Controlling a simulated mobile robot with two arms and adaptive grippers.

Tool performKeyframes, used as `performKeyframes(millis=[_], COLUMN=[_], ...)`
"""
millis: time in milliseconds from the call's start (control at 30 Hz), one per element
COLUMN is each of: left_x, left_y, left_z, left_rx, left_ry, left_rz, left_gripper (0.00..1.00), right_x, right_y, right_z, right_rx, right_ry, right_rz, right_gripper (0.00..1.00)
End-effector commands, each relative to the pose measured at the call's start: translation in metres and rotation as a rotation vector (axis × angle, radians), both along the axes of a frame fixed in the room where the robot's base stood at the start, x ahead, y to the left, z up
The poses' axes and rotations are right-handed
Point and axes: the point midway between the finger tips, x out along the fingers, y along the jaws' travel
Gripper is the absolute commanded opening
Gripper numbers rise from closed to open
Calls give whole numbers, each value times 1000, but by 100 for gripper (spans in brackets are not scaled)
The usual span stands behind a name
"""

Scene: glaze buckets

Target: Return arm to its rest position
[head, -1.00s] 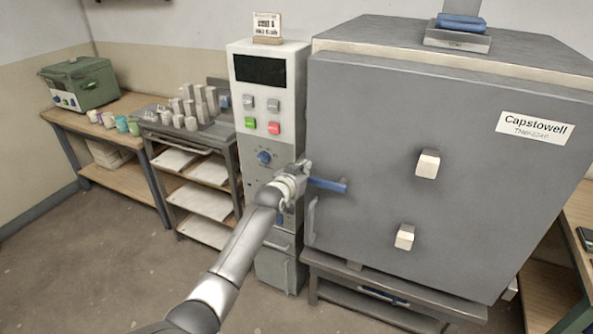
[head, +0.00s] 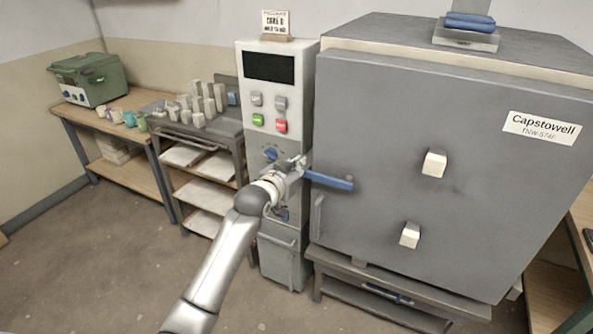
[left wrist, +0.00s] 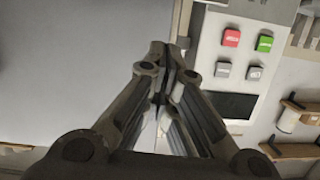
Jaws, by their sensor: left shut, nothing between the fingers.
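My left arm reaches up from the bottom of the head view. Its left gripper (head: 297,165) is in front of the control column (head: 272,100), close to the near end of the blue kiln door handle (head: 330,181). Whether it touches the handle cannot be told. In the left wrist view the gripper (left wrist: 160,52) has its fingertips together with nothing between them. The grey kiln (head: 380,130) has its door closed. The control column also shows in the left wrist view (left wrist: 247,45), with its red and green buttons. My right gripper is not in view.
A rack with pale shelves (head: 205,194) stands left of the column, with several grey blocks on top. A wooden bench (head: 130,175) holds a green box (head: 92,80) and small cups. The floor (head: 90,260) at left front is clear.

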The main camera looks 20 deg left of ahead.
Motion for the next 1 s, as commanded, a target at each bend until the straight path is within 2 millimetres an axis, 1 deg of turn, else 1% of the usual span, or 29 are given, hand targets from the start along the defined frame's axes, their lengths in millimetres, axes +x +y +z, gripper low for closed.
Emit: performKeyframes(millis=[167, 600, 667, 733, 767, 833, 867, 900, 967, 1000], left_x=[-6, -5, -6, -6, -7, -10, -13, -18, -28, -37], left_y=[0, 0, 0, 0, 0, -1, -1, -2, -3, -5], left_z=[2, 2, -1, -16, -26, -59, -78, -106, -150, -181], left_rx=[0, 0, -1, -1, -1, -3, -3, -3, -2, -1], left_ry=[-1, 0, 4, 24, 38, 83, 110, 147, 208, 249], left_rz=[0, 0, 1, 2, 3, 6, 7, 10, 12, 14], left_gripper=[0, 0, 0, 0, 0, 0, 0, 0, 0, 0], right_x=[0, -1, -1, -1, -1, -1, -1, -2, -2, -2], right_y=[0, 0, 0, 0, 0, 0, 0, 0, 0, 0], right_z=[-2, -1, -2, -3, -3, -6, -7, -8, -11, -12], right_rx=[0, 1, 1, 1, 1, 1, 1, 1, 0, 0], right_ry=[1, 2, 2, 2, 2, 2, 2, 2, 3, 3], right_rz=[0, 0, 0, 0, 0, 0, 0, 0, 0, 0], right_gripper=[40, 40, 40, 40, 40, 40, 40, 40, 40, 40])
